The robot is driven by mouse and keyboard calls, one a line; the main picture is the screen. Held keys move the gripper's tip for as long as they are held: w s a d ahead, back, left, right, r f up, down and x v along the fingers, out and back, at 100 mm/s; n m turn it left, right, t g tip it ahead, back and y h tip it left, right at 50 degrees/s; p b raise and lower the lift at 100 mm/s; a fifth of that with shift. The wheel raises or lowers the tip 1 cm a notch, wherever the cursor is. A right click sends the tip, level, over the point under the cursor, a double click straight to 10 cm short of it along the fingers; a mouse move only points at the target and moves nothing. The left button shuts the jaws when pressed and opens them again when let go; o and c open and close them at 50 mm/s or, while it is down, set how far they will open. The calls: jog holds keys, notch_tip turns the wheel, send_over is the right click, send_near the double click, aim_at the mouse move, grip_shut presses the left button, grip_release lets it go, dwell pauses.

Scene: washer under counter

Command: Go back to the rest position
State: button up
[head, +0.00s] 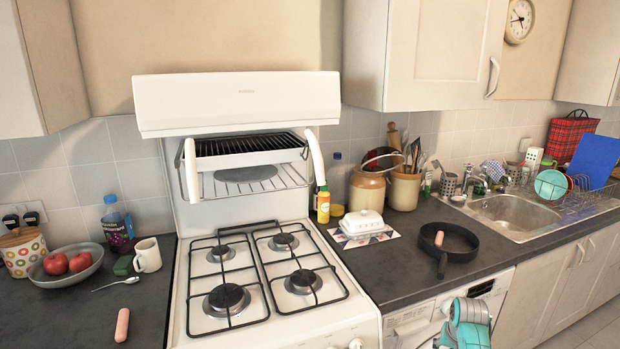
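Part of my own arm, grey with teal joint covers, shows at the lower right edge of the head view, in front of the washing machine (408,322). The visible part is below the counter top's front edge. I cannot make out any gripper fingers, and the rest of my arm is cut off by the bottom of the frame. Nothing held can be seen.
A white gas cooker (265,285) stands in the middle. On the right counter are a black frying pan (462,254), a butter dish (361,223) and a sink (515,215). On the left counter are a fruit bowl (55,277) and a white mug (148,256).

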jog(key=s+a+f+n+t, duration=0.1)
jog(key=s+a+f+t, duration=0.1)
jog(key=s+a+f, duration=0.6)
jog(key=s+a+f+n+t, duration=0.1)
jog(key=s+a+f+t, duration=0.15)
jog(key=s+f, duration=0.8)
jog(key=s+a+r+t, duration=0.1)
jog(key=s+a, duration=0.1)
jog(key=s, duration=0.4)
jog(key=s+a+r, duration=0.1)
jog(key=s+a, duration=0.2)
jog(key=s, duration=0.4)
jog(key=s+a+r+n+t, duration=0.1)
jog(key=s+a+r+t, duration=0.1)
jog(key=s+r, duration=0.5)
jog(key=s+a+r+n+t, duration=0.1)
jog(key=s+a+r, duration=0.15)
jog(key=s, duration=0.85)
jog(key=s+r+t, duration=0.1)
jog(key=s+r, duration=0.4)
jog(key=r, duration=0.4)
jog(key=s+r+t+y, duration=0.1)
jog(key=s+r, duration=0.4)
jog(key=r, duration=0.5)
jog(key=shift+s+a+n+t, duration=0.3)
jog(key=shift+s+a+t, duration=0.05)
jog(key=shift+a+t, duration=0.1)
